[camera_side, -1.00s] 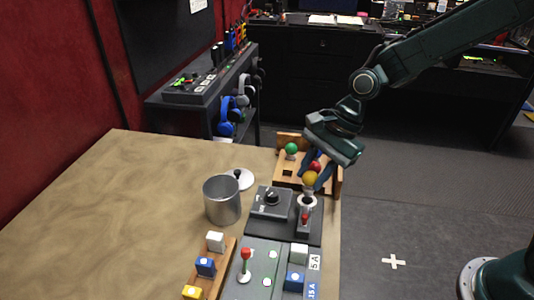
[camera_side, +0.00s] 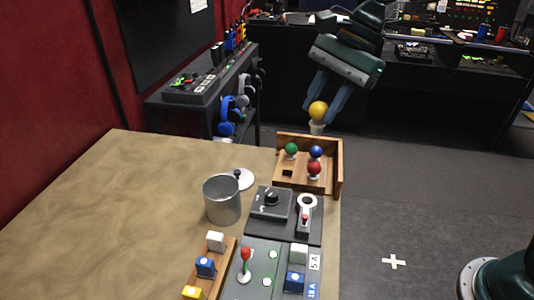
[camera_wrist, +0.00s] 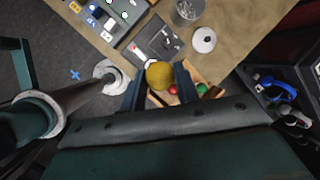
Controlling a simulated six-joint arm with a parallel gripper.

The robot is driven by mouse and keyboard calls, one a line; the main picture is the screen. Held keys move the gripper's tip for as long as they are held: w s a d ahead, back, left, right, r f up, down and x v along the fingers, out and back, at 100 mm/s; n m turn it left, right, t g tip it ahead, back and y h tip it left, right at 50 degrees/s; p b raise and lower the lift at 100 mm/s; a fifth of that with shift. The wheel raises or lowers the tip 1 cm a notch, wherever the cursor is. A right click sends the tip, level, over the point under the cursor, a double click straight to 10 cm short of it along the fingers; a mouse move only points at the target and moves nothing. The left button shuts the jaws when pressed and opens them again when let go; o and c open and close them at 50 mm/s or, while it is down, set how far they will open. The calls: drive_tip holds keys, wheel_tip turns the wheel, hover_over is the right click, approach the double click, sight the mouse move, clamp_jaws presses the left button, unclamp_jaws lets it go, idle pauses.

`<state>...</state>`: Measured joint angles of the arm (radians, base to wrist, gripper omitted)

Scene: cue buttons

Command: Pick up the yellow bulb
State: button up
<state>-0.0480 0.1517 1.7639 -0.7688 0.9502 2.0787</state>
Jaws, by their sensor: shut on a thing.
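The yellow bulb (camera_side: 318,110) with a pale base is held in the air between the fingertips of my gripper (camera_side: 325,104). My gripper is shut on it, high above the wooden tray (camera_side: 338,170). In the wrist view the yellow bulb (camera_wrist: 160,75) shows between the two dark fingers of my gripper (camera_wrist: 161,84). In the tray stand a green bulb (camera_side: 291,149), a blue bulb (camera_side: 316,152) and a red bulb (camera_side: 314,168). The socket with a white ring (camera_side: 307,201) on the dark panel is empty.
A metal can (camera_side: 222,201) stands on the table, with a white lid (camera_side: 240,178) beside it. A dark box with a knob (camera_side: 271,202), a red-topped lever (camera_side: 245,262) and a rack of coloured blocks (camera_side: 206,266) stand nearer. The left of the table (camera_side: 100,220) is clear.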

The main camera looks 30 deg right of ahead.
idle(0.7)
drive_tip(key=shift+w+a+f, duration=0.2)
drive_tip(key=shift+w+a, duration=0.2)
drive_tip(key=shift+w, duration=0.05)
drive_tip(key=w+a+f, duration=0.4)
drive_tip(key=w+a, duration=0.1)
drive_tip(key=a, duration=0.1)
hover_over(223, 201)
drive_tip(key=w+d, duration=0.4)
wheel_tip(223, 201, down, 6)
drive_tip(key=shift+s+a+r, duration=0.1)
drive_tip(key=shift+s+a, duration=0.05)
drive_tip(key=shift+s, duration=0.1)
drive_tip(key=shift+f, duration=2.95)
